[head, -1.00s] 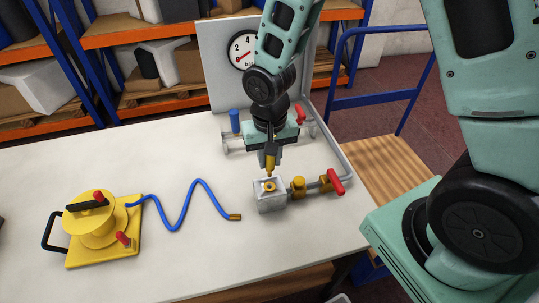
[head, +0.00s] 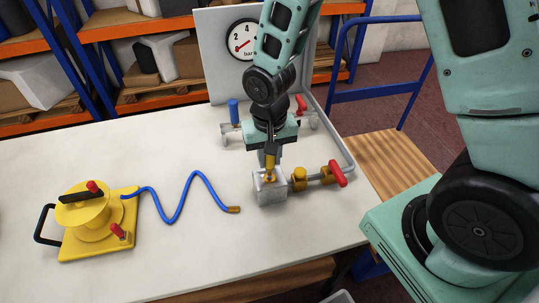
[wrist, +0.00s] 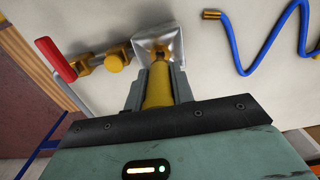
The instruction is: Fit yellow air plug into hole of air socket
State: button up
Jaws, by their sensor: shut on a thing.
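The yellow air plug (wrist: 158,86) is upright between the two fingers of my gripper (wrist: 156,88), which is shut on it. In the head view my gripper (head: 270,160) stands straight above the air socket, a grey metal block (head: 272,192). The plug's lower end (head: 270,176) meets the middle of the block's top, where the hole is. In the wrist view the plug's tip lies over the block (wrist: 172,42). The fingers and plug hide the hole, so I cannot tell how deep the tip sits.
A yellow valve fitting (head: 299,178) with a red handle (head: 338,173) joins the socket's right side. A gauge panel (head: 222,70) stands behind. The front tabletop is clear.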

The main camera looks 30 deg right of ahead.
aim_at(270, 167)
jog(key=shift+f+b, duration=1.55)
jog(key=shift+f, duration=0.45)
dwell(1.6)
jog(key=o, duration=1.1)
jog(key=shift+c, duration=0.2)
notch_tip(270, 167, up, 18)
jog(key=shift+f+b, duration=0.25)
jog(key=shift+b, duration=0.25)
